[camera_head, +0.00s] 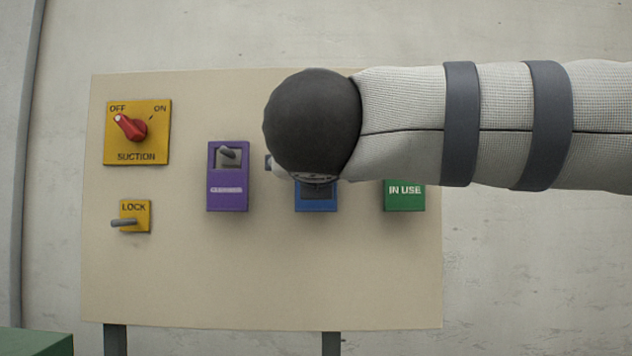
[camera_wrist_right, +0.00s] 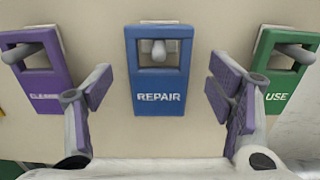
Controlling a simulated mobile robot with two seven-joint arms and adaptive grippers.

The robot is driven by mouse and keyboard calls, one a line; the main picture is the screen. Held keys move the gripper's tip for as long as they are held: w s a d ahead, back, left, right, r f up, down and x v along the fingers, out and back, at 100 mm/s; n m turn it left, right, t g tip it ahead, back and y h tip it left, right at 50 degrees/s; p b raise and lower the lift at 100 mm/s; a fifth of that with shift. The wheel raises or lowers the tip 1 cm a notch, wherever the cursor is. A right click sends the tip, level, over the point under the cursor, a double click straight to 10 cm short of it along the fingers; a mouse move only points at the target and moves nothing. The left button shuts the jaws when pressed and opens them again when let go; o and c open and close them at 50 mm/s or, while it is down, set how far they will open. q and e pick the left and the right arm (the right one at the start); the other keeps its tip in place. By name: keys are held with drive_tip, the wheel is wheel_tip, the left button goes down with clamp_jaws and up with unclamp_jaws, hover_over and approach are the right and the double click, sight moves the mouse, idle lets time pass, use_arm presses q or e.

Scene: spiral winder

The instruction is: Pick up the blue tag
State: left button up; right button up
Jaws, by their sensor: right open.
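The blue tag (camera_wrist_right: 158,97), lettered REPAIR, hangs on a peg through its top window, centred in the right wrist view. In the head view only the lower part of the blue tag (camera_head: 316,203) shows below my right arm. My right gripper (camera_wrist_right: 160,92) is open and empty, with one finger on each side of the blue tag and apart from it. In the head view the right gripper is mostly hidden behind the dark rounded end of my right arm. My left gripper is in neither view.
A purple tag (camera_head: 228,189) hangs left of the blue one and a green IN USE tag (camera_head: 404,197) right of it. The beige board (camera_head: 260,280) also carries a yellow suction switch (camera_head: 137,132) with a red knob and a yellow lock switch (camera_head: 133,216).

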drive_tip(key=shift+w+f, duration=0.1)
drive_tip(key=shift+w, duration=0.8)
drive_tip(key=c, duration=1.2)
drive_tip(key=shift+c, duration=0.2)
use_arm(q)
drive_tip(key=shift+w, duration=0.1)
